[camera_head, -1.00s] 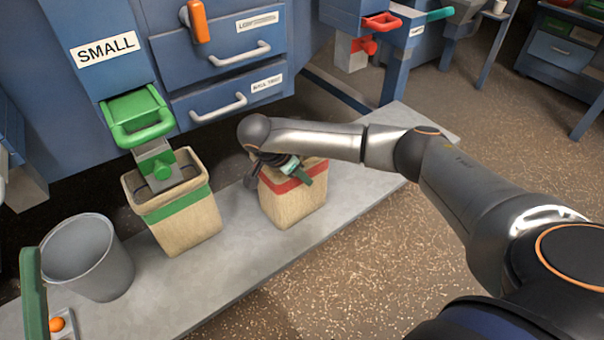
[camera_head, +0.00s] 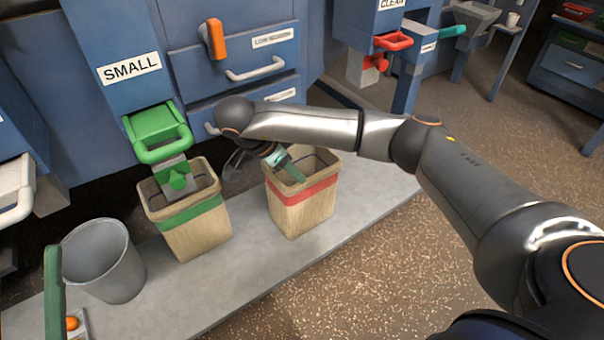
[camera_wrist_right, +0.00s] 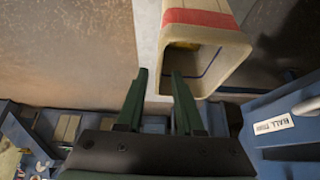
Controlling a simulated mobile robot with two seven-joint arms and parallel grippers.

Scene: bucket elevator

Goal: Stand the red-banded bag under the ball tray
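The red-banded bag (camera_head: 303,205) stands upright on the grey ledge, mouth open, below and in front of the ball tray drawer, whose label (camera_head: 280,96) is partly covered by my arm. The bag's mouth (camera_wrist_right: 208,65) shows a small yellow patch inside that I cannot identify. The tray's label also shows in the wrist view (camera_wrist_right: 273,126).
A green-banded bag (camera_head: 195,225) stands left under the green SMALL spout (camera_head: 160,130). A red-handled outlet (camera_head: 392,42) is at the back right. The ledge's right end (camera_head: 385,185) is clear.

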